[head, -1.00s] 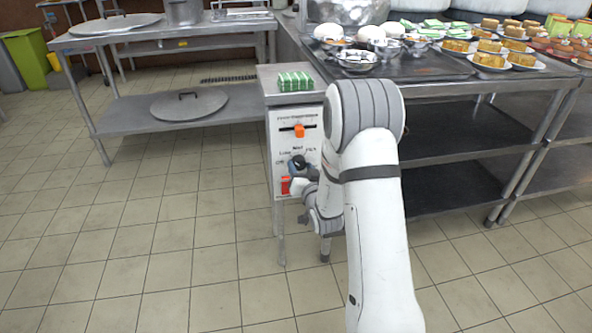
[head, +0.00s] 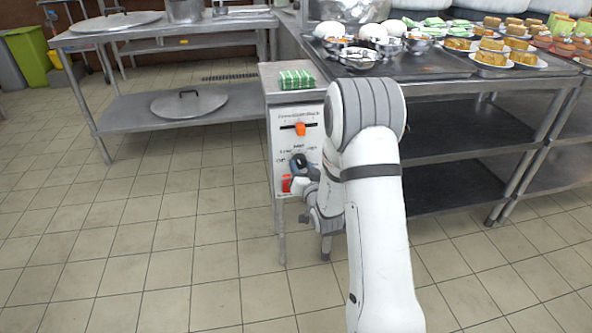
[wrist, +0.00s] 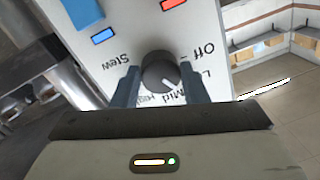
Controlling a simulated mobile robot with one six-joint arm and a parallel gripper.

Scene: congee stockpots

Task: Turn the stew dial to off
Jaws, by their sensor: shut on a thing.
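The stew dial (wrist: 158,70) is a dark round knob on a white control panel (wrist: 205,22), with Off, Low, Mid and High printed around it. These labels and the word Stew appear upside down in the wrist view. The dial's white mark points toward Mid. My gripper (wrist: 160,75) has one finger on each side of the dial and is shut on it. In the head view, the dial (head: 299,160) is small and partly covered by my gripper (head: 303,170).
The panel also carries an orange slider (head: 300,129) above the dial and a red switch (head: 286,184) below it. A green striped item (head: 296,79) lies on top of the unit. A steel shelf table (head: 440,138) stands close on the right. Open floor lies left.

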